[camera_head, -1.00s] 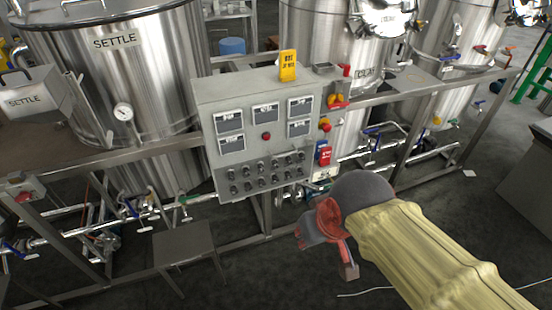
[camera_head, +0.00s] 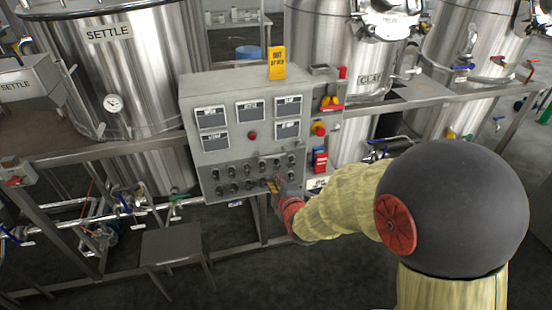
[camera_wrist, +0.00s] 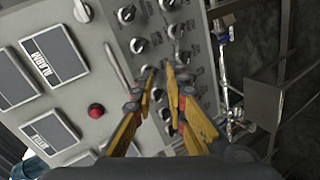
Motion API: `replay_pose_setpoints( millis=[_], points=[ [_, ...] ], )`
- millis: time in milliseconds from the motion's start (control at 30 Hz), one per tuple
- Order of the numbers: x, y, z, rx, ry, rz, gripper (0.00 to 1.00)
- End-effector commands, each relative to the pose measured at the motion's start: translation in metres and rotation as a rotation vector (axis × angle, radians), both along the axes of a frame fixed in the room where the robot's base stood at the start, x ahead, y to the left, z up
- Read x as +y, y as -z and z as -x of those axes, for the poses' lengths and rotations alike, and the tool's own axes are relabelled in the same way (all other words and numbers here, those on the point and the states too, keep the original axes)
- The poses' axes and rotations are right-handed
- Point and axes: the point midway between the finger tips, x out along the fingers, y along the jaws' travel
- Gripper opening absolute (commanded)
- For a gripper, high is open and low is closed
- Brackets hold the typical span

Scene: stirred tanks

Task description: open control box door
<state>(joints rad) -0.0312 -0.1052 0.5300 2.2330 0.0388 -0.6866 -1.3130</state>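The grey control box (camera_head: 222,80) stands at the middle of the head view, its front upright and its door looking shut. Its face carries labelled displays, a red button (camera_head: 252,135) and rows of black knobs (camera_head: 233,187). My gripper (camera_head: 272,186) is at the lower right of this face, partly hidden by my arm. In the wrist view, my gripper's two yellow fingers (camera_wrist: 162,70) are apart, with nothing clearly held between them. They point at the knob area. A long pale bar handle (camera_wrist: 118,66) lies just left of the fingertips. Contact with the panel cannot be told.
A yellow tag (camera_head: 277,62) stands on top of the box. Steel tanks (camera_head: 120,80) and a rail stand behind.

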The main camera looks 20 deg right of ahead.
Motion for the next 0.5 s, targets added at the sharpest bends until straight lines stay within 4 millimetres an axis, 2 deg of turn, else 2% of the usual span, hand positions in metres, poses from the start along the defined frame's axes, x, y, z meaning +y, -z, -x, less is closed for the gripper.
replay_pose_setpoints(
  millis=[33, 100, 167, 367, 500],
  points=[
    [0.000, -0.020, -0.008, -0.073, -0.024, 0.069, 0.14],
    [-0.001, -0.038, -0.013, -0.144, -0.049, 0.156, 0.14],
    [-0.001, -0.047, -0.016, -0.179, -0.062, 0.210, 0.14],
    [-0.001, -0.048, -0.023, -0.190, -0.080, 0.270, 0.14],
    [-0.001, -0.044, -0.041, -0.190, -0.080, 0.269, 0.14]
  ],
)
